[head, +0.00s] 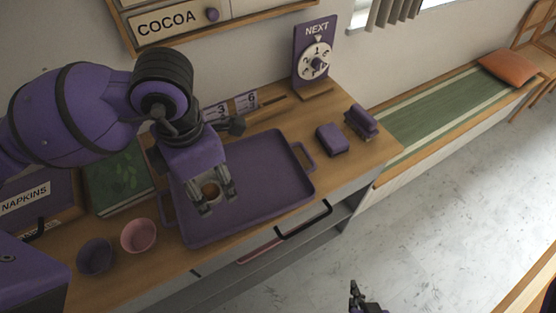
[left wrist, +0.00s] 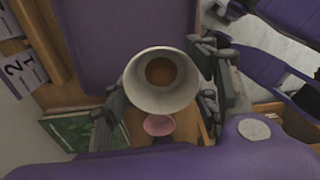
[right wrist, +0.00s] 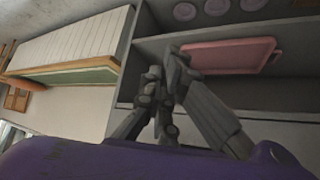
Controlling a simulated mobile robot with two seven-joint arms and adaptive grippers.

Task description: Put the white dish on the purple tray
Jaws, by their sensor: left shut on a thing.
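The white dish (left wrist: 136,84) is a small round vessel with a brown inside. It sits between the fingers of my left gripper (left wrist: 162,90) in the left wrist view. In the head view the left gripper (head: 212,198) points down over the left part of the purple tray (head: 265,170), and mostly hides the dish (head: 210,188). Whether the dish touches the tray cannot be told. The tray lies flat on the wooden counter, with raised rims and end handles. My right gripper (head: 358,297) is low over the floor area; its fingers look closed and empty in the right wrist view (right wrist: 167,72).
A pink bowl (head: 138,235) and a purple bowl (head: 96,256) stand left of the tray. A green book (head: 117,180) lies behind them. Purple blocks (head: 332,139) and a dial sign (head: 315,55) stand to the right and back. A pink tray (right wrist: 232,55) lies on a shelf below.

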